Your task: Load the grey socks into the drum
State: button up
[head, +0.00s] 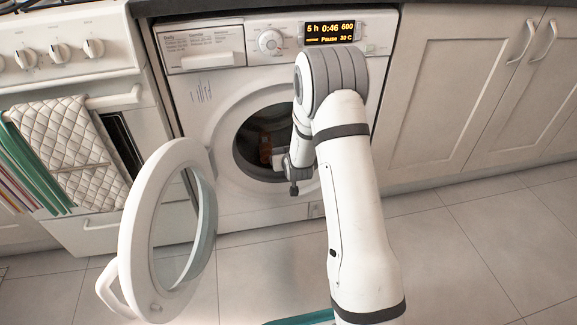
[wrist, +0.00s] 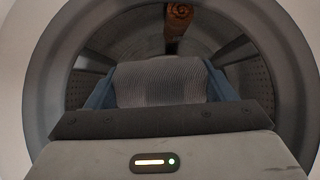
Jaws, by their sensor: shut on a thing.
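The grey socks (wrist: 150,88) are a ribbed grey bundle in the wrist view, squeezed between the blue fingers of my gripper (wrist: 161,72). My gripper is shut on them and points into the drum (wrist: 258,82), whose perforated metal wall shows around it. In the head view the drum opening (head: 247,135) is a dark round mouth in the white washer (head: 205,95). My arm covers its right side, and the socks and fingertips cannot be made out there. The washer's round door (head: 135,225) stands open to the left.
A rolled orange-brown item (wrist: 181,14) with a spiral end shows inside the drum. An oven with a quilted towel (head: 70,145) stands left, cupboards (head: 445,90) right. A teal item (head: 300,318) lies at the bottom edge. The tiled floor (head: 450,240) on the right is clear.

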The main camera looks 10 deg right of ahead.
jog(key=w+d+f, duration=0.1)
jog(key=w+d, duration=0.1)
jog(key=w, duration=0.5)
jog(key=w+d+f, duration=0.1)
jog(key=w+d, duration=0.1)
jog(key=w, duration=0.6)
jog(key=shift+w+d+f, duration=0.25)
jog(key=shift+d+f, duration=0.05)
jog(key=shift+f, duration=0.1)
jog(key=o, duration=1.1)
jog(key=p+v, duration=0.3)
jog(key=v, duration=0.5)
jog(key=shift+f, duration=0.1)
